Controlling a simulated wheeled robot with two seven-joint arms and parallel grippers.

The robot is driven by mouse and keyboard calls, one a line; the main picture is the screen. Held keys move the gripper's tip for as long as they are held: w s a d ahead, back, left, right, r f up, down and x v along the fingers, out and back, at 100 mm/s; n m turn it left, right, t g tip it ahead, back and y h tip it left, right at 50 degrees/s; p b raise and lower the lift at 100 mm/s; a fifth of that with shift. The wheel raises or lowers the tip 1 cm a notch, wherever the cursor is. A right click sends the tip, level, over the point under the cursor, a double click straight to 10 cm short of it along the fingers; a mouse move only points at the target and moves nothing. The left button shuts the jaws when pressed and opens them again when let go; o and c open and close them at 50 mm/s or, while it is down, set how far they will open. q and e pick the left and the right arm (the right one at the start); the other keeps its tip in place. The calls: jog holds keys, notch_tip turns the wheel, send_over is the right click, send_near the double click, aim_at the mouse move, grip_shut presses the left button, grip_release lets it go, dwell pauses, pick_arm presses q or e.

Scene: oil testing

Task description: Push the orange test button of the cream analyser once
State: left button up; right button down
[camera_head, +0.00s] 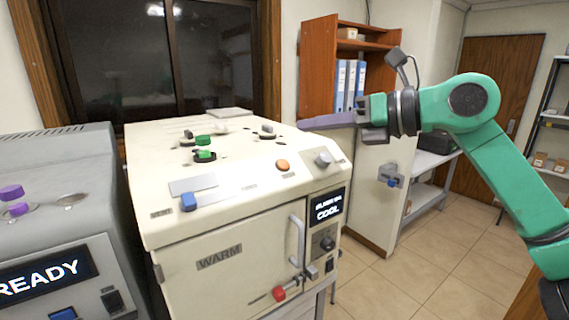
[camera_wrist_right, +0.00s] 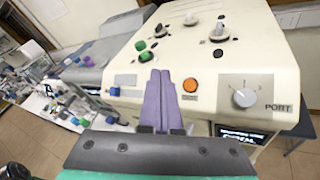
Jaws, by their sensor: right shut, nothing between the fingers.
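The cream analyser (camera_head: 230,200) stands in the middle of the head view. Its orange test button (camera_head: 282,165) is on the sloped top panel, left of a grey knob (camera_head: 323,158). My right gripper (camera_head: 302,125) reaches in from the right, shut and empty, its purple fingers pointing left above the panel's back right part. In the right wrist view the shut fingers (camera_wrist_right: 159,80) point at the panel, with the orange button (camera_wrist_right: 190,85) just right of the tips. I cannot tell the exact gap; they look apart. My left gripper is not in view.
A grey machine (camera_head: 60,225) reading READY stands at the left. On the analyser are a blue button (camera_head: 188,202), green caps (camera_head: 204,155), a red knob (camera_head: 279,294) and a door handle (camera_head: 297,240). A wooden shelf (camera_head: 319,60) with blue binders stands behind my right gripper.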

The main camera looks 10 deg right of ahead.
aim_at(283, 164)
jog(key=w+f+b, duration=0.1)
jog(key=f, duration=0.1)
jog(key=w+a+f+b, duration=0.1)
jog(key=w+f, duration=0.1)
jog(key=w+f+b, duration=0.1)
jog(key=w+f, duration=0.1)
jog(key=f, duration=0.1)
jog(key=shift+a, duration=0.4)
jog(key=shift+w+f, duration=0.2)
jog(key=shift+w, duration=0.15)
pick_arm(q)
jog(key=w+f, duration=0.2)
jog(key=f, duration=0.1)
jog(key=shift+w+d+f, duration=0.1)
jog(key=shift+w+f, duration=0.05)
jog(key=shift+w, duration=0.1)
pick_arm(e)
jog(key=shift+s+r, duration=0.1)
jog(key=shift+s, duration=0.05)
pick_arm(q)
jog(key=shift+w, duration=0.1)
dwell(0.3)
pick_arm(e)
jog(key=shift+w+a+f, duration=0.15)
jog(key=shift+w+f, duration=0.15)
jog(key=shift+f, duration=0.05)
